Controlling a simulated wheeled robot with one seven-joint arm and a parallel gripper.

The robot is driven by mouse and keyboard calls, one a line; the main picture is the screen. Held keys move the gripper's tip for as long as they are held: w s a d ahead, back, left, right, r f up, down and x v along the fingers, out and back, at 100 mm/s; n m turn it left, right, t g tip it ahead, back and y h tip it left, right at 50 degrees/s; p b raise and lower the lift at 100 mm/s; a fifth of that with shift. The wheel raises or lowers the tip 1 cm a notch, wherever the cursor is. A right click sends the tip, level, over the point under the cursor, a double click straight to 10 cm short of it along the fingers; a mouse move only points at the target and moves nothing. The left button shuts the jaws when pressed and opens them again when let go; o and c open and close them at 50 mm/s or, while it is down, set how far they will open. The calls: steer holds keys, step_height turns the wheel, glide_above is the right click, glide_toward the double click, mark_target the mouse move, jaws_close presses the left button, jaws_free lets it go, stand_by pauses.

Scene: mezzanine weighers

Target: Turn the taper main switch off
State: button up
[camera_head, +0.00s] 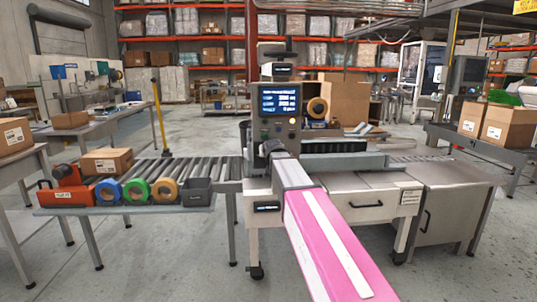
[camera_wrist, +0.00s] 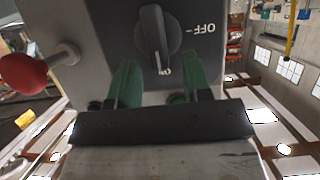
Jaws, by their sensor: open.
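The taper main switch is a dark rotary knob (camera_wrist: 157,35) on a grey box in the wrist view. Its white pointer line points down in the picture to the upside-down ON label (camera_wrist: 164,71); the OFF label (camera_wrist: 198,29) is to its right. My gripper (camera_wrist: 161,78) has its green fingers apart and empty, just below the knob in the picture, one to each side of the pointer's line. Whether they touch the box, I cannot tell. In the head view my pink-and-white arm reaches to the grey taper panel (camera_head: 254,98), and my gripper and the knob are hidden there.
A red mushroom button (camera_wrist: 24,74) sticks out left of the knob. The panel has a lit screen (camera_head: 279,101). A roller conveyor (camera_head: 185,168) with tape rolls (camera_head: 136,190) stands left. A steel cabinet (camera_head: 452,200) stands right. Floor at left front is clear.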

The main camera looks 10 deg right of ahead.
steer(key=shift+x, duration=0.75)
jaws_close()
